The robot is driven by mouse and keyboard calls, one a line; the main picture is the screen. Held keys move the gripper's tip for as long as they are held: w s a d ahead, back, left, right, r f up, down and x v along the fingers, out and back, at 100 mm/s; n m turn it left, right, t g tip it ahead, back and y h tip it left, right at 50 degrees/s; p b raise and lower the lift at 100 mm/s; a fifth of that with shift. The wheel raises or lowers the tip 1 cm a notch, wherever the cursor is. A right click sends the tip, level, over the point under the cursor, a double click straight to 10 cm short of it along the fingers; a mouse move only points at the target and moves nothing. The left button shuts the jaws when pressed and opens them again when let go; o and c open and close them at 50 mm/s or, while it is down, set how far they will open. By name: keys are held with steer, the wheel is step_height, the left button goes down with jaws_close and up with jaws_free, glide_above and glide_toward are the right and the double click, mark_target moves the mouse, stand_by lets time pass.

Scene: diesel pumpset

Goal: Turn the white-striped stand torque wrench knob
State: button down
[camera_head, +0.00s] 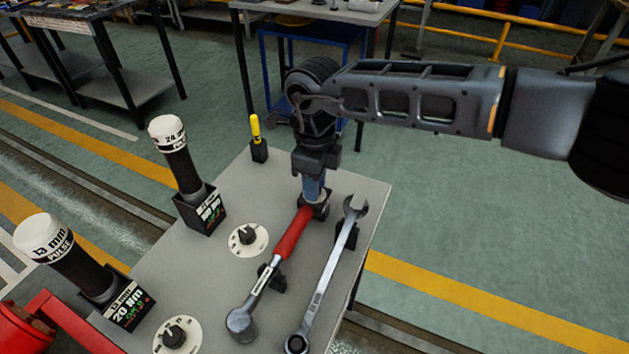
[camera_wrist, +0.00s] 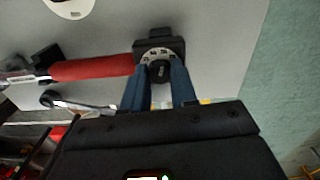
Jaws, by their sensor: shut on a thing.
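The torque wrench with a red handle (camera_head: 292,234) lies along the table top on small black stands. Its red handle also shows in the wrist view (camera_wrist: 95,70), ending at a black stand block (camera_wrist: 160,46). A dark round knob (camera_wrist: 159,71) with a pale marked dial sits at this handle end. My gripper (camera_head: 314,194) points down at the handle end, and its blue fingers are closed on either side of the knob in the wrist view (camera_wrist: 160,84). In the head view my fingers hide the knob. I cannot make out a white stripe on the stand.
A steel combination wrench (camera_head: 328,275) lies close to the right. Two white dials with black knobs (camera_head: 249,239) (camera_head: 174,335) are on the table. Two white-capped tools (camera_head: 181,160) (camera_head: 68,260) stand in black holders at left. A yellow-handled tool (camera_head: 256,130) stands behind.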

steer(key=c, duration=0.9)
jaws_free()
steer(key=shift+r+b, duration=0.45)
steer(key=shift+r, duration=3.5)
